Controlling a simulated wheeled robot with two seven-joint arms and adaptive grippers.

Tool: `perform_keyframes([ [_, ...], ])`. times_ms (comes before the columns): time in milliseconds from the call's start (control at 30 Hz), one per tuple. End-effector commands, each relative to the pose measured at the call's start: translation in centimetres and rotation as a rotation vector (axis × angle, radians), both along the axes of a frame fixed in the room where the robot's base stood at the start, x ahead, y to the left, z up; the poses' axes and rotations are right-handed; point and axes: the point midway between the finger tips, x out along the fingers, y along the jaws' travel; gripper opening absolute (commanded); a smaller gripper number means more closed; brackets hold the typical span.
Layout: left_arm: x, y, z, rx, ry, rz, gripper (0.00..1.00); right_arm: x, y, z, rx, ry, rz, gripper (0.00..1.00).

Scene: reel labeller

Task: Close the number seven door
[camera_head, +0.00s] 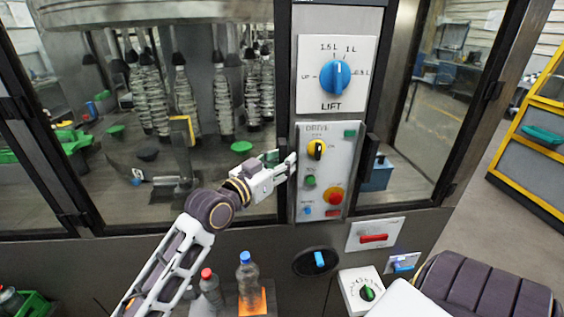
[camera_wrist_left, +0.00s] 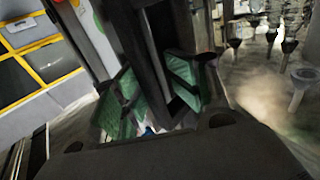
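Framed glass doors front the machine: a wide left pane (camera_head: 110,205) and a narrower right pane (camera_head: 405,150). I see no readable number seven on either, so I cannot tell which is the number seven door. A dark handle (camera_head: 367,160) stands right of the control panel. My left gripper (camera_head: 281,165) is at the panel's left edge, by the dark frame post. In the left wrist view its green-padded fingers (camera_wrist_left: 150,95) are spread, with a dark upright bar (camera_wrist_left: 150,50) between them; contact is unclear. My right gripper is out of view.
The control panel (camera_head: 324,200) has knobs and buttons, below a blue LIFT dial (camera_head: 336,77). Bottles, including a blue-capped one (camera_head: 247,275), stand below the left door. A yellow-framed cabinet (camera_head: 535,140) is at far right. Open floor (camera_head: 480,195) lies before it.

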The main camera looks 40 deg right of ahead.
Motion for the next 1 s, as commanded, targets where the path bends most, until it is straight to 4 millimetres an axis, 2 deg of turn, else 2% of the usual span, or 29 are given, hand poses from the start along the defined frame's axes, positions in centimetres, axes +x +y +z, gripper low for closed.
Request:
perform_keyframes([
  [267, -0.3, 1.1, 0.0, 0.000, 0.000, 0.000, 0.41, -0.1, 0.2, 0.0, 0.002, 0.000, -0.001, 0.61],
  [1000, -1.4, 6.7, -0.1, 0.001, -0.001, 0.004, 0.41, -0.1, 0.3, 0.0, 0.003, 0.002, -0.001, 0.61],
])
